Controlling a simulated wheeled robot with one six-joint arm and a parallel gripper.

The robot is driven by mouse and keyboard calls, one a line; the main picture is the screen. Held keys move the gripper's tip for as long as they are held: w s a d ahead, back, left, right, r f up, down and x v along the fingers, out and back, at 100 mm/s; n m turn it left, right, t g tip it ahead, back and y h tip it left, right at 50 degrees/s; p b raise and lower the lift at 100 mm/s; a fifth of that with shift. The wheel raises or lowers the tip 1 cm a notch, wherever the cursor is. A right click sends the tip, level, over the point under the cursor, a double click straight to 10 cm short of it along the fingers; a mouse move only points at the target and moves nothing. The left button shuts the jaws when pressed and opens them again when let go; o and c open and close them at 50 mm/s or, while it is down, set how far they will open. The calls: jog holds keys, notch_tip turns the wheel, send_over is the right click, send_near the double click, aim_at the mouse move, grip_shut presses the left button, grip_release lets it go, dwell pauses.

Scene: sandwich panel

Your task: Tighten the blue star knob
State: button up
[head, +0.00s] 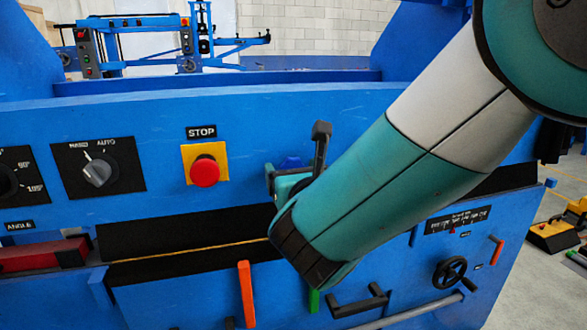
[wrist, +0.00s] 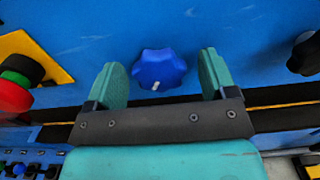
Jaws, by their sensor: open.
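The blue star knob (wrist: 159,69) is on the blue panel, with a short white mark near its lower edge. In the wrist view it sits between and slightly beyond my open gripper's (wrist: 160,78) two green fingers, with a gap on each side. In the head view my gripper (head: 296,165) is at the panel right of the stop button. Only a blue bit of the knob (head: 291,161) shows there behind the fingers; the rest is hidden. I cannot tell how far the fingertips are from the panel.
A red stop button (head: 205,171) on a yellow plate stands left of the knob. Further left is a grey selector switch (head: 97,171). Below are a dark slot, an orange lever (head: 246,294) and a black handle (head: 360,303). A black handwheel (head: 450,272) is at lower right.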

jog(key=c, duration=0.9)
